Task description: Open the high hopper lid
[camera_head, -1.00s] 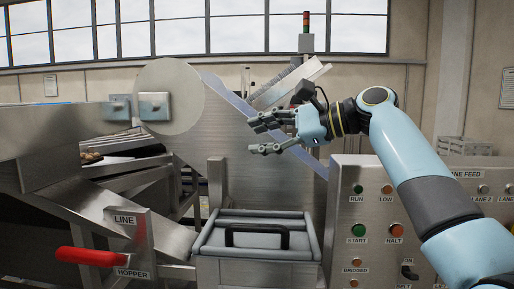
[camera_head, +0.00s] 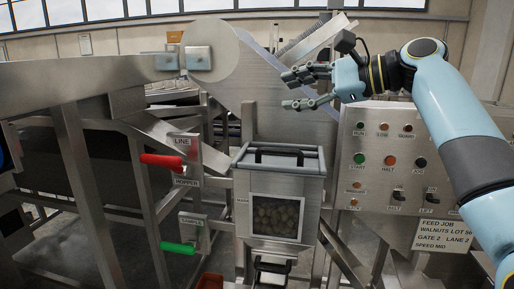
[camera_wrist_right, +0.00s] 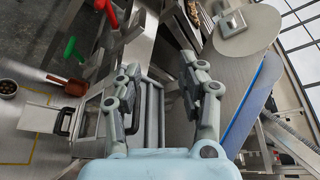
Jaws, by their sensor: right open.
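The hopper (camera_head: 234,205) stands in the middle of the head view, with a window showing walnuts (camera_head: 277,215). Its grey lid (camera_head: 310,163) lies closed on top, and a black bar handle (camera_head: 280,157) runs across it. My right gripper (camera_head: 288,90) is open and empty, above and apart from the lid, with its fingers pointing left. In the right wrist view the open fingers (camera_wrist_right: 160,68) have nothing between them, and they hide part of the machine behind. My left gripper is not in view.
A control panel (camera_head: 437,143) stands to the right, below my right arm. A red lever (camera_head: 162,160) and a green lever (camera_head: 178,248) stick out left of the hopper. A steel plate with a round end (camera_head: 222,45) rises behind. A black-handled drawer (camera_head: 272,267) is below.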

